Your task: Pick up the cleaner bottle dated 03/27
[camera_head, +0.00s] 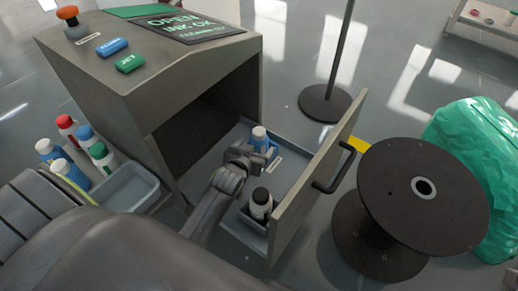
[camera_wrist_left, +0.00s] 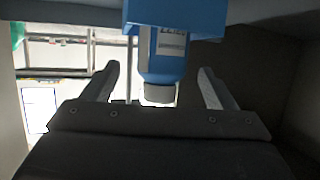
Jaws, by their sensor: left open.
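A blue bottle with a white cap (camera_head: 259,133) stands in the open drawer, partly hidden by my left gripper (camera_head: 250,157). In the left wrist view the blue bottle (camera_wrist_left: 166,65) appears upside down, between my two open fingers. Its pale label carries dark print too blurred to read as a date. My right gripper is not in view.
The drawer front (camera_head: 318,175) with its black handle bounds the drawer on the right. A grey cabinet (camera_head: 150,95) rises behind. Several bottles stand in a side bin (camera_head: 133,188) at left. A black cable reel (camera_head: 420,205) and a green bag stand at right.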

